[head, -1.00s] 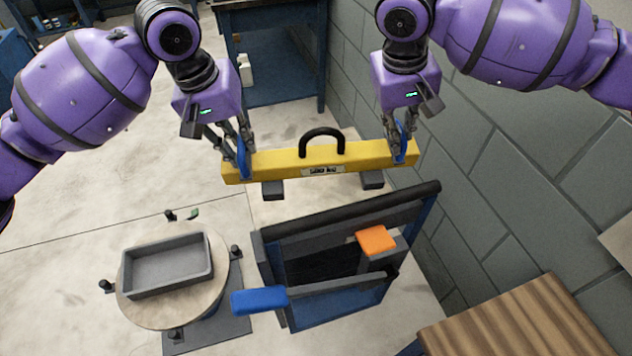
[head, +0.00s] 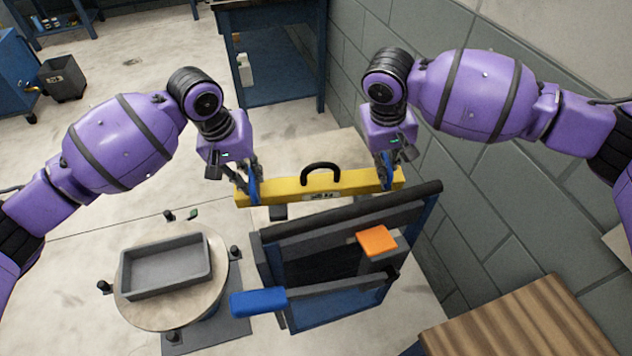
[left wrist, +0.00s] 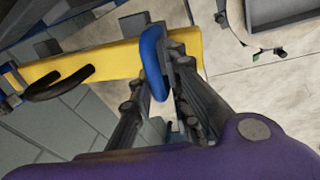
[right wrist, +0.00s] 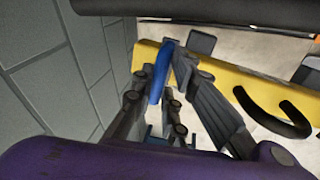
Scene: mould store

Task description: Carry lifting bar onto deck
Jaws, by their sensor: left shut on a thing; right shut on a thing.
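The yellow lifting bar (head: 345,183) has a black loop handle in its middle and a blue loop near each end. It hangs roughly level just behind the dark top rail of a blue frame. My left gripper (head: 252,186) is shut on the bar's left blue loop, which shows between its fingers in the left wrist view (left wrist: 153,62). My right gripper (head: 385,173) is shut on the right blue loop, seen in the right wrist view (right wrist: 160,72). What lies beneath the bar is mostly hidden by the rail.
The blue frame (head: 268,265) has a dark top rail (head: 350,212), an orange pad (head: 376,241) and a blue pad (head: 258,301). A grey tray (head: 165,267) sits on a round stand at left. A block wall (head: 480,190) and wooden top (head: 520,320) bound the right.

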